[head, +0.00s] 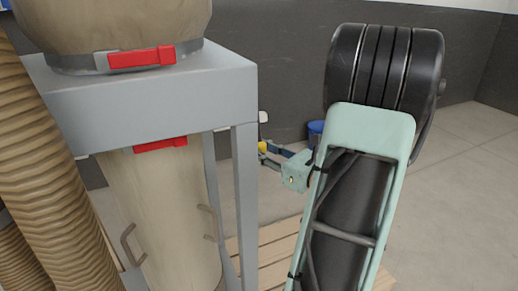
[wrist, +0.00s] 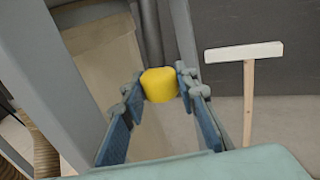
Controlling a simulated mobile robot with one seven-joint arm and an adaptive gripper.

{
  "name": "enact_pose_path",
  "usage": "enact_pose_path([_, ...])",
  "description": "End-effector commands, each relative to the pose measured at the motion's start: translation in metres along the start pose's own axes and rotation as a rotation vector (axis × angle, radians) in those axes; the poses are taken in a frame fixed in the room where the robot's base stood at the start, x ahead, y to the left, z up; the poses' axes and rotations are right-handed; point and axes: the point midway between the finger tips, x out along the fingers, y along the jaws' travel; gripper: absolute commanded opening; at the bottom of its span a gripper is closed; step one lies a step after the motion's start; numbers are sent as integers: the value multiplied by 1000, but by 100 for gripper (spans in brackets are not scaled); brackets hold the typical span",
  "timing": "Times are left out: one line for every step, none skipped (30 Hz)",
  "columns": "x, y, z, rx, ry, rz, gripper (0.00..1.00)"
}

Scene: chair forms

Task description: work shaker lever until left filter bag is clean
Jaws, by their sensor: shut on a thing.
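The yellow knob (wrist: 159,84) of the lever sits between the fingertips of my gripper (wrist: 160,80) in the wrist view, and the gripper is shut on it. In the head view the knob (head: 262,146) shows small beside the grey frame's right leg, with my gripper (head: 272,151) reaching it from the right. The lever's shaft is mostly hidden. A beige filter bag (head: 118,22) bulges above the grey frame, held by a band with a red clasp (head: 141,57). Only its bottom shows, so I cannot tell how clean it is or whether it is the left one.
A lower beige bag (head: 160,215) with handles hangs inside the grey frame (head: 150,100). Ribbed tan hoses (head: 45,150) run at the left. A wooden pallet (head: 262,258) lies on the floor. A white-topped wooden pole (wrist: 245,52) stands right of my gripper.

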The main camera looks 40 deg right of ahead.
Motion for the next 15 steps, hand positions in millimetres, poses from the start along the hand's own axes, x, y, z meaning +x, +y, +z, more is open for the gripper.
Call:
enact_pose_path([0,0,0,0,0,-1,0])
enact_pose_path([0,0,0,0,0,-1,0])
enact_pose_path([0,0,0,0,0,-1,0])
enact_pose_path([0,0,0,0,0,-1,0])
enact_pose_path([0,0,0,0,0,-1,0])
enact_pose_path([0,0,0,0,1,-1,0])
enact_pose_path([-1,0,1,0,2,-1,0])
enact_pose_path([-1,0,2,1,4,-1,0])
enact_pose_path([-2,0,3,3,10,-1,0])
enact_pose_path([-3,1,5,5,16,-1,0])
enact_pose_path([-4,1,6,8,23,0,0])
enact_pose_path([-6,2,8,12,34,-1,0])
enact_pose_path([-8,3,10,17,45,-1,0])
enact_pose_path([-10,4,11,21,57,-1,0])
enact_pose_path([-13,5,12,28,73,-1,0])
